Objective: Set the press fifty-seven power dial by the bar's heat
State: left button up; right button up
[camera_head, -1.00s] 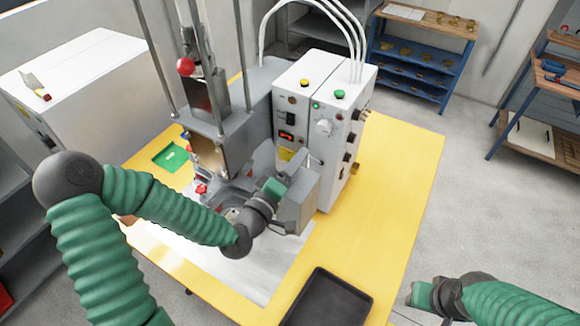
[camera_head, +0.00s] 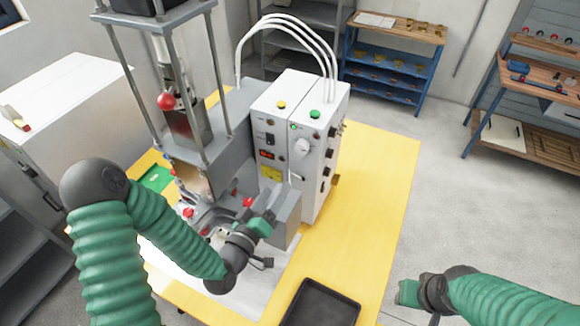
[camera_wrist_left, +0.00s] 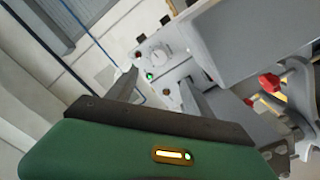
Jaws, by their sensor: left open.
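The press (camera_head: 225,125) stands on a yellow table, with a white control box (camera_head: 318,165) on its right. A pale round dial (camera_head: 302,148) is on the box's front panel, beside a small red-lit readout (camera_head: 266,155). The dial also shows in the left wrist view (camera_wrist_left: 161,51); its setting and the readout's digits are too small to read. My left gripper (camera_head: 268,238) is below the dial, in front of a grey block, apart from the dial. Its open fingers (camera_wrist_left: 160,80) show nothing between them. My right gripper (camera_head: 412,296) is off the table's right side; its opening is unclear. I cannot pick out the bar surely.
A black tray (camera_head: 320,305) lies at the table's front. The grey block (camera_head: 286,215) juts out beside my left gripper. Red knobs (camera_head: 248,202) sit near it. White hoses (camera_head: 325,55) arch above the box. The yellow table (camera_head: 370,200) is clear right of the box.

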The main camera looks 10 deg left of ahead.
aim_at(301, 151)
pick_arm(q)
jog(key=w+d+p, duration=0.1)
jog(key=w+p, duration=0.1)
jog(key=w, duration=0.3)
jog(key=w+d+p, duration=0.1)
jog(key=w, duration=0.4)
jog(key=w+d+p, duration=0.1)
jog(key=w+p, duration=0.1)
jog(key=w, duration=0.3)
jog(key=shift+w+r+p, duration=0.1)
jog(key=shift+w+p, duration=0.25)
jog(key=shift+w+d, duration=0.1)
jog(key=shift+w, duration=0.2)
